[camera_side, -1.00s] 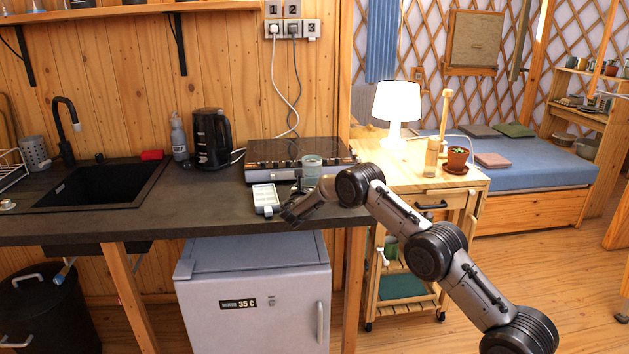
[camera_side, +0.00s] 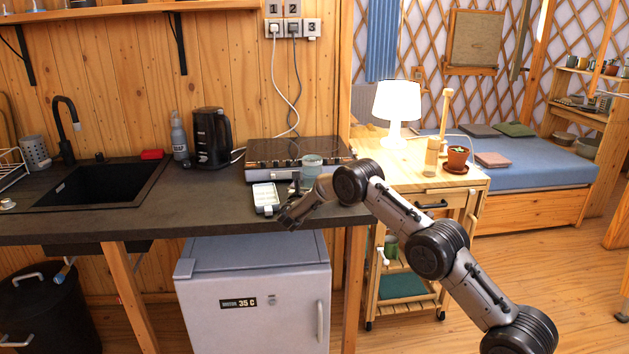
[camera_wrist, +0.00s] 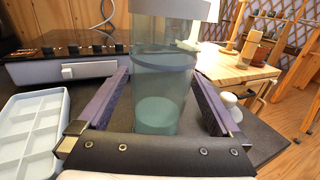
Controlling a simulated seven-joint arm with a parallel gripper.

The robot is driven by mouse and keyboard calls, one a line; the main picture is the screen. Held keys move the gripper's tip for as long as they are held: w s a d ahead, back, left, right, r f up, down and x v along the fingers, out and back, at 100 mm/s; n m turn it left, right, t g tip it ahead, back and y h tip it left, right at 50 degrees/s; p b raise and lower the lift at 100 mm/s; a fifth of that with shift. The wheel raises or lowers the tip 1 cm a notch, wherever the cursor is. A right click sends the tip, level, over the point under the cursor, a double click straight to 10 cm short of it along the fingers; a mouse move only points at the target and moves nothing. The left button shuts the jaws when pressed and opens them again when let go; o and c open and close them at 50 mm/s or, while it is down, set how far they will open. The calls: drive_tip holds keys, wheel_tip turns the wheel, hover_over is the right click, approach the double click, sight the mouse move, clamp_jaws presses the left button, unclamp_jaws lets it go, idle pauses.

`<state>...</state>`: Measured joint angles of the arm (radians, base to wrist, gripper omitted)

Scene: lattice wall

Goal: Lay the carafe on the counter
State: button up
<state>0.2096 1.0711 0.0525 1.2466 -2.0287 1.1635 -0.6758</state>
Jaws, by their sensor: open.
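The carafe, a see-through teal vessel (camera_wrist: 162,85), fills the middle of the wrist view and looks upright. In the side view the carafe (camera_side: 312,162) stands at the front of the hob, partly hidden by my arm. My gripper (camera_wrist: 160,76) is open, with one finger on each side of the carafe in the wrist view. Some gap shows between the fingers and the glass. In the side view my gripper (camera_side: 291,213) is low over the front edge of the dark counter (camera_side: 160,212).
A pale compartment tray (camera_side: 265,197) lies left of my gripper, also seen in the wrist view (camera_wrist: 30,130). The hob (camera_side: 285,151) is behind. A kettle (camera_side: 211,138) and a sink (camera_side: 98,185) are further left. A wooden cart with a lamp (camera_side: 397,108) stands right.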

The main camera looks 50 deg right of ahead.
drive_tip(key=v, duration=0.9)
drive_tip(key=shift+s+a, duration=0.1)
drive_tip(key=shift+a, duration=0.25)
drive_tip(key=s+a+r+m+g+y, duration=0.25)
drive_tip(key=s+r+m, duration=0.35)
drive_tip(key=s, duration=0.4)
drive_tip(key=s+a+r+m+g+y, duration=0.1)
drive_tip(key=s+r+m+g+y, duration=0.2)
drive_tip(key=s+r+m, duration=0.55)
drive_tip(key=s+a+f+m+t+y, duration=0.1)
drive_tip(key=s+a+m+y, duration=0.3)
drive_tip(key=s+a, duration=0.6)
drive_tip(key=s+a+f+m+t+y, duration=0.1)
drive_tip(key=s+a+m+t+y, duration=0.2)
drive_tip(key=s+a+y, duration=0.4)
drive_tip(key=s+a+m, duration=0.1)
drive_tip(key=s+a, duration=0.1)
drive_tip(key=s, duration=0.6)
drive_tip(key=shift+a+f, duration=0.35)
drive_tip(key=shift+f, duration=0.05)
